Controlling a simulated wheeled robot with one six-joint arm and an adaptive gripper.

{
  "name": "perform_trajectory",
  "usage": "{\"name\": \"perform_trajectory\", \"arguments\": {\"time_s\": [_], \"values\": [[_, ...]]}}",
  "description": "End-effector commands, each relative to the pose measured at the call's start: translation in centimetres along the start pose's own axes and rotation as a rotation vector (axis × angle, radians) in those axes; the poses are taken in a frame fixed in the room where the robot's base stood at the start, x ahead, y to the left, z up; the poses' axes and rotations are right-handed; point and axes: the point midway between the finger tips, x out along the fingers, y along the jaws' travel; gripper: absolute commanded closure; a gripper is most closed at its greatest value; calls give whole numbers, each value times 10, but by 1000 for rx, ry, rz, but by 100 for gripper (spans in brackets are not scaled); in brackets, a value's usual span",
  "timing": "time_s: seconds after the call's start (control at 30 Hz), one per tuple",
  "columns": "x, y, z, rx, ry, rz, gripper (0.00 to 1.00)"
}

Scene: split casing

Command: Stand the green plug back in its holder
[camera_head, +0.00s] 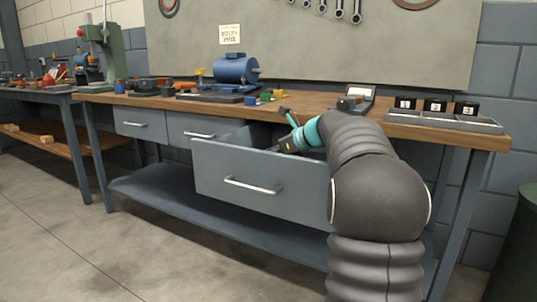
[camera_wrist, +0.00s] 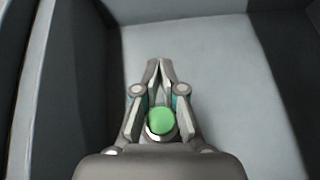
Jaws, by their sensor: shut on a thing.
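The green plug (camera_wrist: 161,121) shows in the wrist view as a round green end with a pale rim below it, between the fingers of my gripper (camera_wrist: 159,66). The fingers are closed in around it and their tips come together beyond it. My gripper (camera_head: 285,147) is down inside the open drawer (camera_head: 262,188), near its back right in the head view. The plug cannot be made out in the head view. I cannot tell which thing is its holder; a grey rack (camera_head: 443,120) with dark labelled blocks stands at the right of the bench.
The drawer walls stand close around my gripper, and the drawer floor (camera_wrist: 225,75) is bare in the wrist view. The wooden bench top (camera_head: 310,105) overhangs the drawer's back. A blue motor (camera_head: 236,70) and small coloured blocks stand on the bench.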

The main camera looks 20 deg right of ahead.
Motion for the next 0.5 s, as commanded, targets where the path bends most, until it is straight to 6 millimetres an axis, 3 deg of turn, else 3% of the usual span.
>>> {"name": "perform_trajectory", "arguments": {"time_s": [0.47,0.5], "values": [[3,0,-5,0,-1,0,100],[3,0,-5,0,-1,0,87]]}}
